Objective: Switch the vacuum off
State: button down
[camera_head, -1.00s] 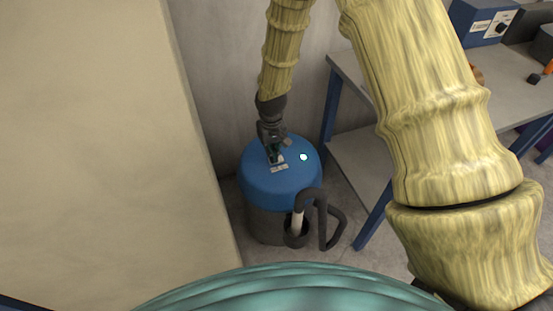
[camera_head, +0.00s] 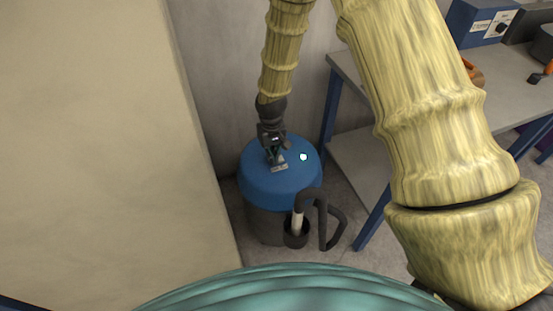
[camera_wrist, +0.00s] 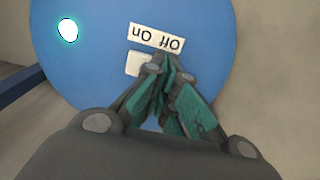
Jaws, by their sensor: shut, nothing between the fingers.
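The vacuum (camera_head: 262,187) is a drum with a blue lid, standing on the floor by the wall. On its lid are a white label (camera_wrist: 156,38) reading "Off On", upside down in the wrist view, and a pale switch (camera_wrist: 138,64) beside it. A round lamp (camera_wrist: 68,31) on the lid glows cyan-white; it also shows in the head view (camera_head: 303,157). My gripper (camera_wrist: 167,66) is shut and empty, its tips at or just over the switch beneath the "Off" end of the label. The fingers partly hide the switch, and I cannot tell whether they touch it.
A dark hose (camera_head: 331,222) and holder stand at the vacuum's front right. A grey workbench (camera_head: 510,90) with blue legs is to the right, with a blue box (camera_head: 480,22) on it. A large beige surface (camera_head: 90,150) fills the left.

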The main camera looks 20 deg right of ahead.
jog(key=shift+r+p, duration=3.15)
jog(key=shift+r, duration=0.35)
